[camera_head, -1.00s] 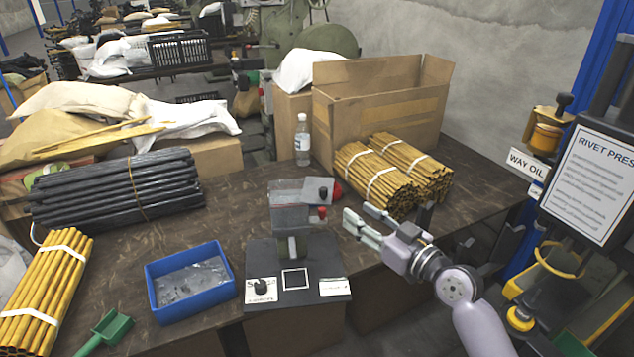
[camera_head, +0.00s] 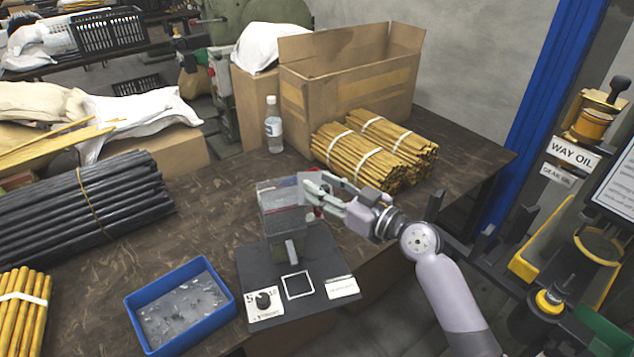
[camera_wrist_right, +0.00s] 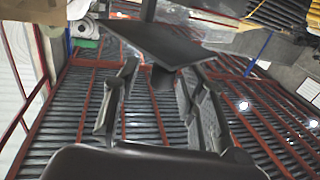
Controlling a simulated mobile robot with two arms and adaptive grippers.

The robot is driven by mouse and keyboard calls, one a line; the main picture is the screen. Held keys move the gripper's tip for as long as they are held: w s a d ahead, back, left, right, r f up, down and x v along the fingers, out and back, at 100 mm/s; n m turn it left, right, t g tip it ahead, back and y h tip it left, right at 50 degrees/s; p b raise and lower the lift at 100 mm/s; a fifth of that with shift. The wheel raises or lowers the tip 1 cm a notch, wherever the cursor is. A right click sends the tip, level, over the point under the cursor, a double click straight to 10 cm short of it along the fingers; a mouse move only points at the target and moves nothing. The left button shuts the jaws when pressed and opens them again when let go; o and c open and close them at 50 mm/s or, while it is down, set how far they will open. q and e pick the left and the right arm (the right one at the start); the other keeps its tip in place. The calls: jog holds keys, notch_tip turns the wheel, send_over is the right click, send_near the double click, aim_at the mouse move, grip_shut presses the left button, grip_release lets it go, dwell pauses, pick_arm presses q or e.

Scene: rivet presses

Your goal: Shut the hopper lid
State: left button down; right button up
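The hopper (camera_head: 283,212) is a grey box on top of the small press at the middle of the bench. Its lid (camera_head: 311,188) is a grey plate standing tilted up at the hopper's right side, partly hidden by my right gripper (camera_head: 318,188). In the right wrist view, the lid (camera_wrist_right: 165,42) is a dark flat plate just beyond the fingertips. A dark knob (camera_wrist_right: 162,78) shows under it between my fingers, which are apart on either side. I cannot tell whether they touch it. My left gripper is out of view.
A blue tray (camera_head: 222,320) of small parts lies left of the press. A water bottle (camera_head: 273,126), brass rod bundles (camera_head: 350,155) and a cardboard box (camera_head: 345,100) stand behind. Dark rods (camera_head: 80,205) lie at left. Open bench lies between those rods and the press.

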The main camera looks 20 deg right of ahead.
jog(key=shift+s, duration=0.1)
grip_shut()
dwell(0.3)
dwell(0.4)
